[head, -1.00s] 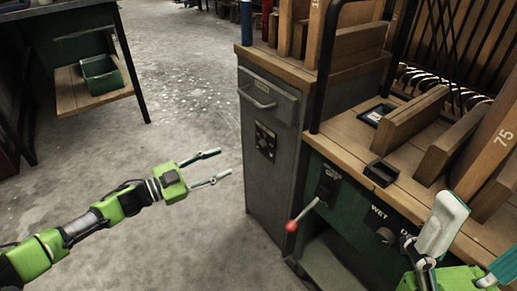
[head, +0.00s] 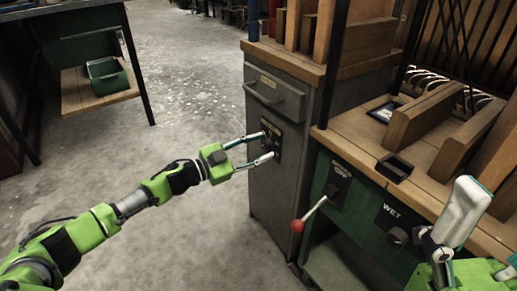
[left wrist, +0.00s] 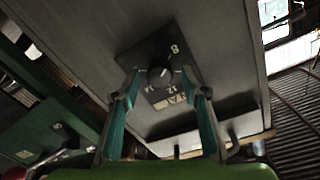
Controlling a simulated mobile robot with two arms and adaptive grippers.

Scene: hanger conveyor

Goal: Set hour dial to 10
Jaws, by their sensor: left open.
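The hour dial (head: 271,141) is a dark plate with a knob on the front of the grey cabinet. In the left wrist view its round black knob (left wrist: 160,76) shows a small light mark towards the upper right, the side of the 8. A 12 and a pale label show below the knob, upside down. My left gripper (head: 267,146) is open at the dial, with its fingertips on either side of the knob. Contact with the knob cannot be told. My right gripper (head: 492,222) is open at the lower right, partly cut off.
The grey cabinet (head: 262,190) has a drawer handle above the dial. To its right, a green machine carries a red-knobbed lever (head: 297,226), a WET knob (head: 397,237) and a wooden top with wooden blocks (head: 420,113).

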